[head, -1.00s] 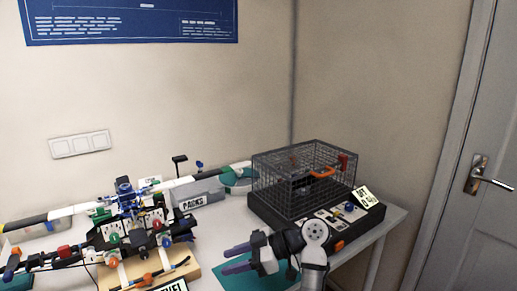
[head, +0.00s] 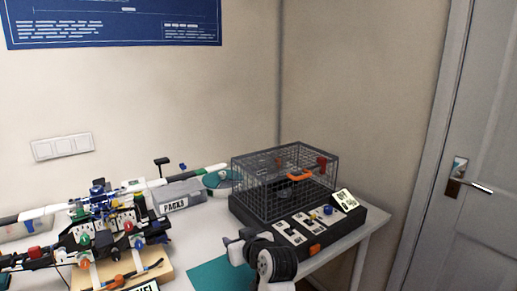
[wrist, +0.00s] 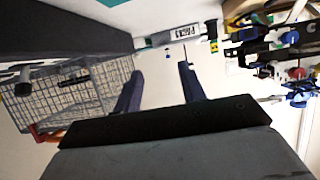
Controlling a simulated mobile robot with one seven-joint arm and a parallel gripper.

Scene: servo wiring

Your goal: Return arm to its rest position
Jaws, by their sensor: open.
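My gripper (wrist: 160,72) shows in the wrist view with its two dark blue fingers spread apart and nothing between them. In the head view, part of my arm with a dark ribbed joint stands at the bottom middle, in front of the black base of the wire cage (head: 285,180). The fingers cannot be made out clearly there. The cage also shows at the left of the wrist view (wrist: 65,95), apart from the fingers.
The cage base (head: 318,228) carries cards, knobs and a tented label. A grey box labelled PACKS (head: 178,201) stands at the back. A drone-like assembly (head: 105,230) with wires fills the left of the table. A teal mat (head: 215,275) lies in front. A door (head: 470,130) is at right.

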